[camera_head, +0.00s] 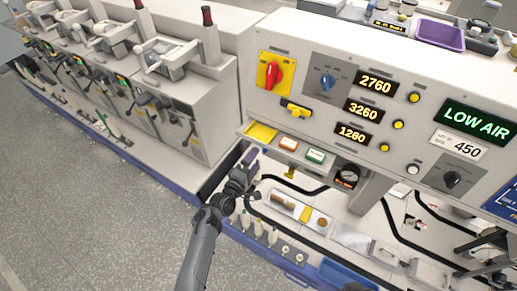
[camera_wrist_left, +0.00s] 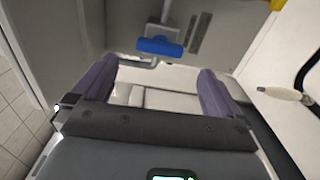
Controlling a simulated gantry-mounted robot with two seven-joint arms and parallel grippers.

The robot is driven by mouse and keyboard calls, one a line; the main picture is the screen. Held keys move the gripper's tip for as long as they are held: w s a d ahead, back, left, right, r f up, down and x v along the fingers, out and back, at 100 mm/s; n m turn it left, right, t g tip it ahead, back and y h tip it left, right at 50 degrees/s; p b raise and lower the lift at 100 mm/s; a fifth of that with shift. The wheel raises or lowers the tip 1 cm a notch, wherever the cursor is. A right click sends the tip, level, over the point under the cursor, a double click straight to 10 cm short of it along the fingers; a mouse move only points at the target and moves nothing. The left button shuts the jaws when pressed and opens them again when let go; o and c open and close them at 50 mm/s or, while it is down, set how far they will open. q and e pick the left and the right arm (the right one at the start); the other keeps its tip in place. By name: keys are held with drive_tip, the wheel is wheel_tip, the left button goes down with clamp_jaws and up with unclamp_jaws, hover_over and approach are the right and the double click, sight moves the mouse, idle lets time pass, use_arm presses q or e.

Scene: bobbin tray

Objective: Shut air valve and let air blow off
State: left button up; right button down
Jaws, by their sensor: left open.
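My left gripper (camera_head: 248,162) reaches into the opening under the control panel, at its left end. In the left wrist view its two purple fingers (camera_wrist_left: 158,70) are spread apart with nothing between them. A blue handle (camera_wrist_left: 160,47) on a grey metal fitting shows just beyond the fingertips, apart from them; it looks like the air valve. It lies crosswise in that view. I cannot make it out in the head view. The green display (camera_head: 477,121) reads LOW AIR. My right gripper is not seen.
The panel carries a red knob (camera_head: 271,73) on a yellow plate and a yellow lever (camera_head: 296,108). A tray (camera_head: 318,228) of small parts lies right of my gripper. Several bobbins (camera_head: 258,228) stand along the front edge. Black hoses run through the opening.

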use_arm(q)
drive_tip(key=p+v, duration=0.2)
drive_tip(key=v, duration=0.1)
drive_tip(key=shift+s+a, duration=0.15)
drive_tip(key=shift+s, duration=0.15)
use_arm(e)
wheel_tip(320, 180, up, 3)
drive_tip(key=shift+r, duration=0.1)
